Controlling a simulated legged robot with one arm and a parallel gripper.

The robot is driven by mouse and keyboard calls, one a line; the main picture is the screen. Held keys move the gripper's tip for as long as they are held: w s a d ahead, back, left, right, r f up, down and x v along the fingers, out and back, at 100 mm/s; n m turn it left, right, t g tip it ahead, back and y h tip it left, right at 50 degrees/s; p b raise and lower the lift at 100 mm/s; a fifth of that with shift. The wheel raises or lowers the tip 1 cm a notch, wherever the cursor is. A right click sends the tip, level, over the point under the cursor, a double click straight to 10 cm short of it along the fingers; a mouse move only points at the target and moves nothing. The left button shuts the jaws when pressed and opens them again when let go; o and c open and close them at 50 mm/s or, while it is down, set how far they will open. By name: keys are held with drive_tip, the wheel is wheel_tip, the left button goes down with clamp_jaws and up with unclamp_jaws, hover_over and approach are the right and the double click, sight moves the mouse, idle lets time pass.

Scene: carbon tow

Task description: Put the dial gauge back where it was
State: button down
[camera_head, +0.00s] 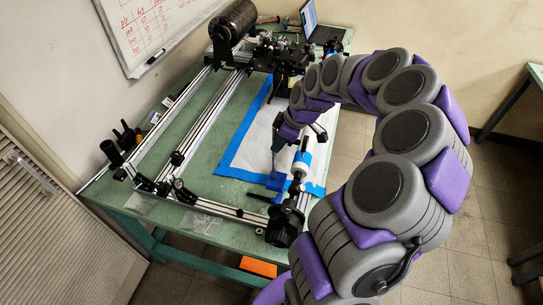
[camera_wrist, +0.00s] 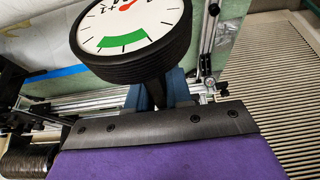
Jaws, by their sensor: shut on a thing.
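The dial gauge (camera_wrist: 130,27) fills the upper middle of the wrist view. It has a white face with a green band, a red mark and a thick black rim, and it looks tilted. My gripper (camera_wrist: 158,92) is shut on the gauge's lower part, with its blue fingers on either side; the exact contact is partly hidden by the rim. In the head view my arm reaches over the bench from the right, and its end is above the white, blue-edged mat. I cannot clearly make out the gauge there.
The green bench (camera_head: 150,195) carries a long metal rail frame (camera_head: 205,125) with a black spool (camera_head: 233,22) at the back. A laptop (camera_head: 318,25) stands at the back.

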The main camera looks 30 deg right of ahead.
drive_tip(key=w+d+b, duration=0.1)
drive_tip(key=w+d, duration=0.2)
drive_tip(key=w, duration=0.4)
drive_tip(key=w+d+f+b, duration=0.1)
drive_tip(key=w+d, duration=0.2)
drive_tip(key=w, duration=0.4)
drive_tip(key=shift+w+f, duration=0.25)
drive_tip(key=shift+w, duration=0.1)
drive_tip(key=shift+f+b, duration=0.6)
drive_tip(key=shift+f, duration=1.2)
drive_tip(key=c, duration=1)
unclamp_jaws()
drive_tip(key=shift+c, duration=0.2)
drive_tip(key=p+v, duration=0.2)
drive_tip(key=v, duration=1)
drive_tip(key=shift+p, duration=0.3)
